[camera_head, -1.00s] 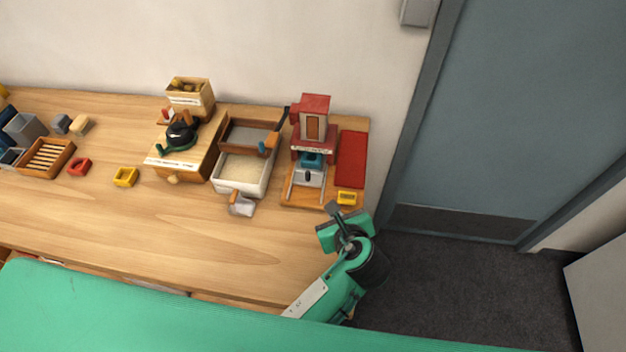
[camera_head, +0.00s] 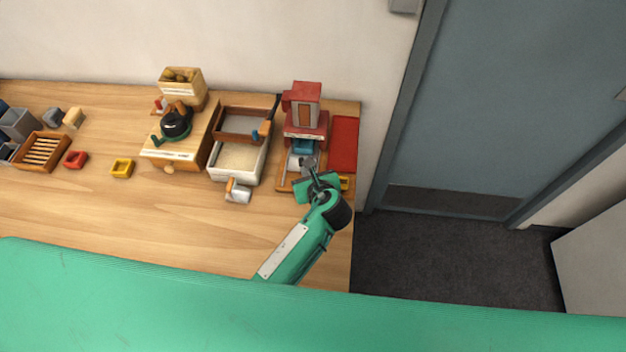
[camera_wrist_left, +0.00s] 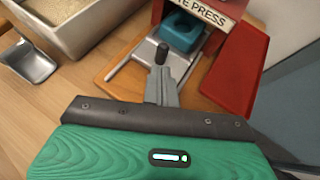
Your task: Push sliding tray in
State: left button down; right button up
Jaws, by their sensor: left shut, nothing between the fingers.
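The red press (camera_head: 304,112) stands at the right end of the table, on a wooden base (camera_wrist_left: 112,82). Its grey sliding tray (camera_wrist_left: 138,52) lies on the base with a black upright knob (camera_wrist_left: 161,52) at its front. A teal block (camera_wrist_left: 181,31) sits at the tray's back, partly under the press head. My left gripper (camera_head: 314,172) is over the front of the base. Its fingers (camera_wrist_left: 161,84) are shut and empty, with the tips just at the near side of the knob; I cannot tell whether they touch. The gripper hides part of the tray. My right gripper is not in view.
A red mat (camera_head: 343,143) lies right of the press. A white bin (camera_head: 234,178) and a metal scoop (camera_head: 238,194) are on the left. The table's front middle is clear.

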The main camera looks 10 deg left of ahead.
pick_arm(q)
jog(key=shift+w+a, duration=0.3)
jog(key=shift+w, duration=0.15)
jog(key=w+p, duration=0.1)
jog(key=w, duration=0.2)
jog(key=shift+w+r, duration=0.1)
jog(key=shift+w, duration=0.15)
jog(key=shift+r, duration=0.1)
jog(key=shift+w, duration=0.1)
